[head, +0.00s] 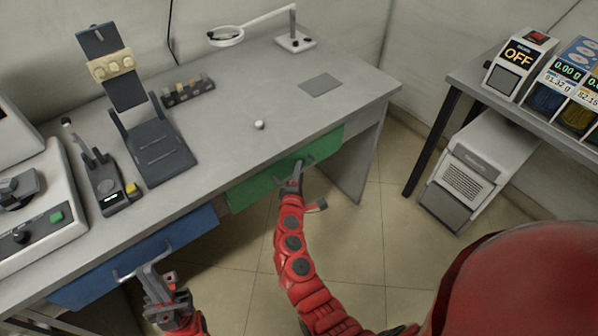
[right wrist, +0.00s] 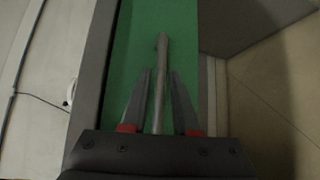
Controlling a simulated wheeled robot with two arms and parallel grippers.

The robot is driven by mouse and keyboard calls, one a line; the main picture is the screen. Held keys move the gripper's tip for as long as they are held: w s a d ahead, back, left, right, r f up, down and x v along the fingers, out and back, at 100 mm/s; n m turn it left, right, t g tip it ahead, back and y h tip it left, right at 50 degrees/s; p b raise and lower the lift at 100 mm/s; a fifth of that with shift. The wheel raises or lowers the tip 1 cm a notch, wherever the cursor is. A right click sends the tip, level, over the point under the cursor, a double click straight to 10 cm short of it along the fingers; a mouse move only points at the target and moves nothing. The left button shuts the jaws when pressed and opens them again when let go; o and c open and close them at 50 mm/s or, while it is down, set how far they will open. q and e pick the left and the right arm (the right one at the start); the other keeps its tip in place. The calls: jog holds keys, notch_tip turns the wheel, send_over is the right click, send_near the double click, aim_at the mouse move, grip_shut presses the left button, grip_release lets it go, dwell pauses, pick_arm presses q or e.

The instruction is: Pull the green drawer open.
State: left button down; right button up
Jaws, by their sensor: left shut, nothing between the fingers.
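The green drawer (head: 253,187) is under the right part of the grey desk and looks closed. Its grey bar handle (right wrist: 161,70) runs between the two fingers of my right gripper (right wrist: 160,76) in the right wrist view, with green showing on both sides of the bar. The fingers are open around the handle, and my right gripper (head: 291,182) is also at the drawer front in the head view. My left gripper (head: 158,268) is shut and empty in front of the blue drawer (head: 190,230), close to its handle (head: 127,275); I cannot tell whether they touch.
The desk (head: 230,120) holds a small white ball (head: 259,125), a magnifier lamp (head: 226,36), a grey pad (head: 320,83) and a dark stand (head: 158,150). A white cabinet (head: 478,170) stands under the right table. The floor before the green drawer is clear beside my arm.

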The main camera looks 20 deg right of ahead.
grip_shut()
dwell(1.1)
